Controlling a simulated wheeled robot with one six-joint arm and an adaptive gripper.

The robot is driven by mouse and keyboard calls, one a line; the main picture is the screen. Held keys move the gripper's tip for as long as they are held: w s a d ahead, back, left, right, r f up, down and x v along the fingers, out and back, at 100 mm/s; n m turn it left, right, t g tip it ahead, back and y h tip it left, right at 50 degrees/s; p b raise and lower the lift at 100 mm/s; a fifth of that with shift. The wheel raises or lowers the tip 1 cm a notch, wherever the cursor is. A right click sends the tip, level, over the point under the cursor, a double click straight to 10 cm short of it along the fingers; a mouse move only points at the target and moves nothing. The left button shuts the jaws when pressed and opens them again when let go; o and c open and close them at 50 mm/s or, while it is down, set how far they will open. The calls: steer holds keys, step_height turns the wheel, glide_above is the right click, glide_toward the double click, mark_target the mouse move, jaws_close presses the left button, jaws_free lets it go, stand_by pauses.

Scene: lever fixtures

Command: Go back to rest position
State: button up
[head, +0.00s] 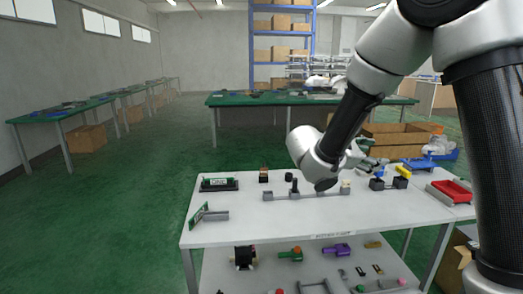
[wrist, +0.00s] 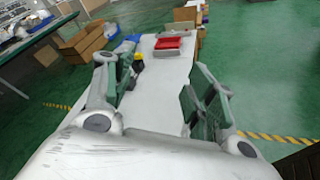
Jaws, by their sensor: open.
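My gripper (wrist: 162,78) is open in the wrist view, with its two green-padded fingers wide apart and nothing between them. The white table top shows past the fingers. In the head view my arm comes down from the upper right, and its wrist hangs over the white table (head: 250,235); the fingers are hard to make out there. A grey lever fixture (head: 327,194) with a short dark upright lever stands on the table below my wrist. Part of it is close behind or under the wrist, and I cannot tell whether they touch.
A green board on a dark stand (head: 219,184) and a tilted green board (head: 199,214) are at the table's left. A red tray (head: 452,191), also in the wrist view (wrist: 168,43), is at the right. Cardboard boxes (head: 397,137) stand behind. The lower shelf holds several parts.

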steer(key=s+d+r+m+g+y, duration=0.1)
steer(key=s+d+m+g+y, duration=0.15)
steer(key=s+d+m, duration=0.35)
steer(key=s+d+r+m+g+y, duration=0.1)
steer(key=s+d+m+g+y, duration=0.15)
steer(key=s+d, duration=0.45)
steer(key=s+a+m+t+y, duration=0.1)
steer(key=s+a+m+y, duration=0.3)
steer(key=s, duration=0.3)
steer(key=s+a+m+t+y, duration=0.1)
steer(key=s+a+m+y, duration=0.2)
steer(key=s, duration=0.4)
steer(key=shift+s+a+m+t+y, duration=0.25)
steer(key=shift+a+m+t+y, duration=0.15)
steer(key=shift+m+y, duration=0.4)
